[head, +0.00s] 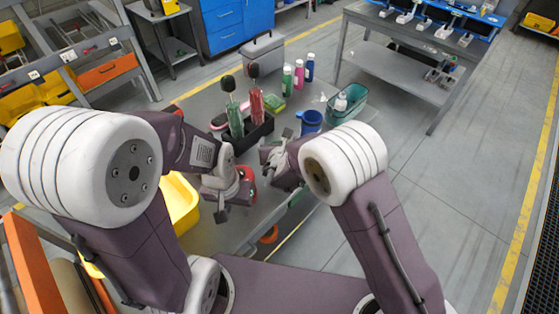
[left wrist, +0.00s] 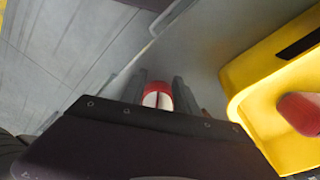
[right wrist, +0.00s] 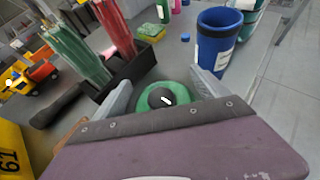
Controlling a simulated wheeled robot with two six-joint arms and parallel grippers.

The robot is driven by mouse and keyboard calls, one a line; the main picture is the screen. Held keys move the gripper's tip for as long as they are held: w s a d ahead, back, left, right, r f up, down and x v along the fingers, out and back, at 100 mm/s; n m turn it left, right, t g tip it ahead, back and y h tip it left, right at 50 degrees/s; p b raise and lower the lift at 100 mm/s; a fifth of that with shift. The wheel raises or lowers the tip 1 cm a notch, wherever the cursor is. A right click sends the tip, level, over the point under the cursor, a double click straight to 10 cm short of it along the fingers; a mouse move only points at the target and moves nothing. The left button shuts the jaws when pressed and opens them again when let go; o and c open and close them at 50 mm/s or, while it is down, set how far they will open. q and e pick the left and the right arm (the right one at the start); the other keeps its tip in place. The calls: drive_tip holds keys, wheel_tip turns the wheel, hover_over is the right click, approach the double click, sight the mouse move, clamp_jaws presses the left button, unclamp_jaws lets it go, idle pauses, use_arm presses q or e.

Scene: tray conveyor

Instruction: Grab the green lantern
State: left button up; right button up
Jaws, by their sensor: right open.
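The green lantern (right wrist: 165,96), a round green thing with a dark top, lies between the spread fingers of my right gripper (right wrist: 162,92) in the right wrist view. Those fingers are apart, and I cannot tell whether they touch it. In the head view my right gripper (head: 274,162) hangs just right of the black umbrella stand, and I cannot make the lantern out for certain. My left gripper (head: 222,197) is low, left of it. In the left wrist view a red and white thing (left wrist: 157,96) shows between its fingers; whether they grip it is unclear.
The black stand (head: 250,136) holds a green umbrella (head: 235,118) and a red umbrella (head: 257,106). A blue cup (head: 310,122), a teal bin (head: 350,108) and several bottles stand beyond. A yellow bin (head: 180,205) is at the left, close to my left gripper.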

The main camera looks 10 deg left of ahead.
drive_tip(key=shift+s, duration=0.1)
drive_tip(key=c, duration=0.9)
clamp_jaws()
